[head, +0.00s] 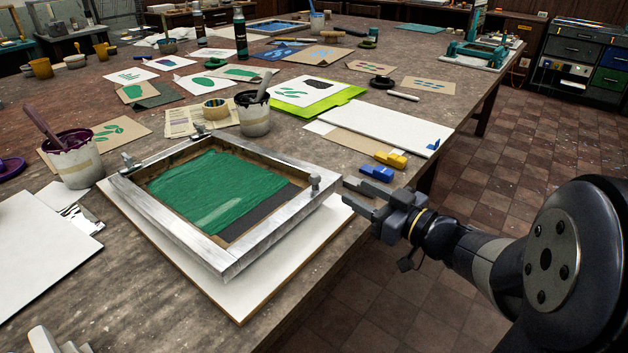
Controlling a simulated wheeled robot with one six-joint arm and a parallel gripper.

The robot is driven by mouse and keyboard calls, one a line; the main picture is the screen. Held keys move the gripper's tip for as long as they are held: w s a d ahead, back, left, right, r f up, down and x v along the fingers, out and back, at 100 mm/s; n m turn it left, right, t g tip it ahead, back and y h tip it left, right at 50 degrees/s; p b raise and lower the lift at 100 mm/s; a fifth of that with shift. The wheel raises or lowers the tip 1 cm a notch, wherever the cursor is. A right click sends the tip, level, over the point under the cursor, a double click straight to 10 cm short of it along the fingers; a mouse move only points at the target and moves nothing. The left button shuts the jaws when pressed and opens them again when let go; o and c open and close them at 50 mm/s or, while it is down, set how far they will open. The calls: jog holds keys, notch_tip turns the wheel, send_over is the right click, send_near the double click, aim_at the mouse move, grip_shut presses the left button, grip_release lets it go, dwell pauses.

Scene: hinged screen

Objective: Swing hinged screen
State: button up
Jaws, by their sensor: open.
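A small upright knob (315,184) stands on the frame's right side. My gripper (345,195) is open at the right edge of the screen, its fingers pointing left toward the knob. The fingertips appear close to the knob with nothing between them. I cannot tell whether they touch the frame.
Yellow and blue clips (390,160) lie just beyond my gripper, near a white board (378,127). Ink tubs (72,160) and a tape roll (215,108) stand behind and left of the screen. The table's right edge runs under my arm, with open tiled floor (520,140) beyond.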

aim_at(320, 181)
jog(key=shift+n+g+y, duration=0.5)
jog(key=shift+g+y, duration=0.2)
jog(key=x, duration=0.7)
jog(key=s+b+x, duration=0.1)
jog(key=x, duration=0.3)
jog(key=shift+w+a+f, duration=0.15)
jog(key=shift+a, duration=0.3)
jog(key=shift+c, duration=0.4)
grip_shut()
